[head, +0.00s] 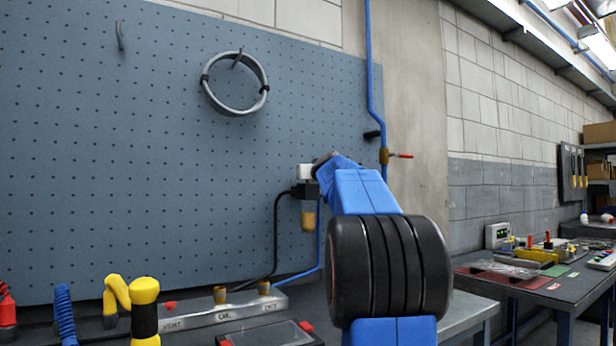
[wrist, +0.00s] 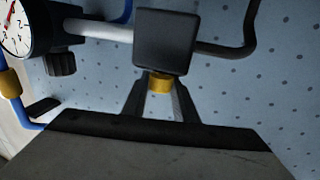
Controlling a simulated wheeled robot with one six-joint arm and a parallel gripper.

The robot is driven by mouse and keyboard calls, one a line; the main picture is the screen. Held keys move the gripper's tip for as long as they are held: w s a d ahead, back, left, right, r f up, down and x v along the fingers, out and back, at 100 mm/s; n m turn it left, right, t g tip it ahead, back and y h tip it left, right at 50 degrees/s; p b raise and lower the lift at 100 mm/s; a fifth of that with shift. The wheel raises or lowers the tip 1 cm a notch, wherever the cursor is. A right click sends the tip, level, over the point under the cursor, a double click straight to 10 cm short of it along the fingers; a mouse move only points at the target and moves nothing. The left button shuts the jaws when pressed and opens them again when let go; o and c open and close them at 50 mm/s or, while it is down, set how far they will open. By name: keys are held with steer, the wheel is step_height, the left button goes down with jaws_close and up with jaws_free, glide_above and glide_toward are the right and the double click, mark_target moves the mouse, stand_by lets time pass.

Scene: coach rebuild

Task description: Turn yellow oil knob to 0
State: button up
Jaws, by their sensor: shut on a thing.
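The yellow oil knob (wrist: 160,82) shows in the wrist view as a small yellow cylinder against a dark block (wrist: 165,40). My gripper (wrist: 161,96) is shut on it, with one dark finger on each side. No scale or mark on the knob can be read. In the head view, my gripper (head: 322,160) is at the top of the wall-mounted air unit (head: 306,190), which has an amber bowl (head: 307,216) below. There the knob is hidden by my gripper and arm.
In the wrist view, a round gauge (wrist: 20,24) and a light pipe (wrist: 98,30) are beside the block. In the head view, a blue pipe (head: 371,70) with a red-handled valve (head: 398,155) runs right of my arm. A manifold (head: 215,312) sits on the bench below.

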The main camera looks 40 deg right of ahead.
steer(key=shift+h, duration=0.3)
stand_by(0.5)
steer(key=o, duration=1.1)
steer(key=shift+c, duration=0.2)
steer(key=shift+s, duration=0.1)
steer(key=v, duration=1.7)
steer(key=shift+a+r, duration=0.1)
